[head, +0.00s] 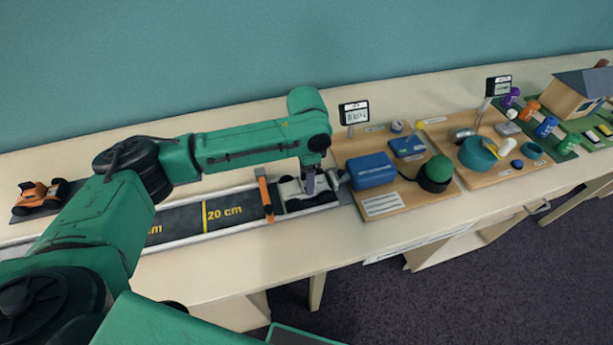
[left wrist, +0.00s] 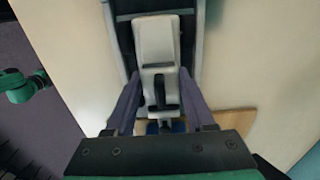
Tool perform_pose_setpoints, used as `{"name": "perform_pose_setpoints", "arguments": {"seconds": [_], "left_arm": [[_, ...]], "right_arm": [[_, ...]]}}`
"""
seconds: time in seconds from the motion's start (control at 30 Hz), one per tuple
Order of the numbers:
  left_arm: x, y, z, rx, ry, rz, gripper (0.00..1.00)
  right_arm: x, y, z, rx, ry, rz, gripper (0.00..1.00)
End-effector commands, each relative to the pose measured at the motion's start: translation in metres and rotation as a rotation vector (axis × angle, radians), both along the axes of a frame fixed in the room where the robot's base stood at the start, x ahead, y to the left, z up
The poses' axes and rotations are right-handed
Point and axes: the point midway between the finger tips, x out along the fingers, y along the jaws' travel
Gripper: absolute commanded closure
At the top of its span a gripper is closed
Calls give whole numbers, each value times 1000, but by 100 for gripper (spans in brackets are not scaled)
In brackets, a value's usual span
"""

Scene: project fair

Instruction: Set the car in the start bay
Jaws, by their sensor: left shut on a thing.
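A white toy car (head: 292,189) is at the right end of the dark track (head: 185,222), right of the orange gate bar (head: 264,197). My left gripper (head: 314,188) reaches down over it and is shut on it. In the left wrist view the car (left wrist: 155,45) lies lengthwise along the track, its near end between the fingers of my left gripper (left wrist: 160,103). The gripper hides part of the car in the head view, and whether its wheels touch the track is unclear. My right gripper is not in view.
Close on the right is a wooden board (head: 383,205) with a blue box (head: 371,170) and a green dome (head: 436,172). More display boards follow. The table front beside the track is clear.

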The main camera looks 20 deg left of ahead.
Motion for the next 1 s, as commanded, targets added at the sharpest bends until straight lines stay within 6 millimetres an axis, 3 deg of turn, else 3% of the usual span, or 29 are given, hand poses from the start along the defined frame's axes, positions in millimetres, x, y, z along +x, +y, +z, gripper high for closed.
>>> {"name": "perform_pose_setpoints", "arguments": {"seconds": [0.33, 0.37, 0.4, 0.43, 1.0], "left_arm": [[-4, 0, -14, 3, 15, -1, 100], [-5, 0, -15, 4, 17, -1, 34], [-5, 0, -15, 4, 17, -1, 19], [-5, 0, -15, 3, 17, -1, 16], [-5, 0, -10, 2, 17, -4, 16]], "right_arm": [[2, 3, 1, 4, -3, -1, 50], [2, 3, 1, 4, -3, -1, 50], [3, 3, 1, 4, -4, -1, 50], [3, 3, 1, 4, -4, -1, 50], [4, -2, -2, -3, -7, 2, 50]]}}
